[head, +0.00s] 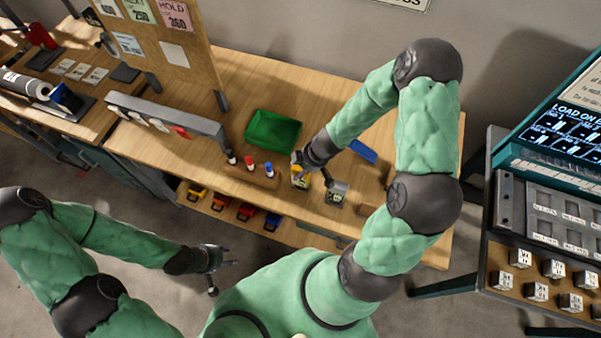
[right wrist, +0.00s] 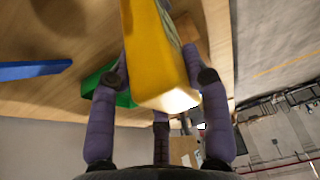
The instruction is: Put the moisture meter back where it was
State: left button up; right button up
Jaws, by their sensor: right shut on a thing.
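A yellow, box-shaped device, which I take to be the moisture meter (head: 302,181), is at the wooden bench, right of the green tray. My right gripper (head: 299,166) is shut on it from above. In the right wrist view the yellow body (right wrist: 155,55) fills the space between the fingers. I cannot tell whether it touches the bench top. My left gripper (head: 213,266) is open and empty, low over the floor in front of the bench.
A grey device (head: 337,194) stands close to the right of the yellow one. The green tray (head: 272,132) and a blue flat piece (head: 363,151) lie behind. Small bottles (head: 250,161) stand in a wooden holder to the left. Coloured bins (head: 220,206) sit below the bench top.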

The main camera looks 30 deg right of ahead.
aim_at(303, 185)
jog(key=shift+f+b, duration=0.9)
jog(key=shift+f, duration=0.55)
jog(key=shift+f, duration=0.15)
jog(key=o, duration=1.1)
jog(key=shift+c, duration=0.2)
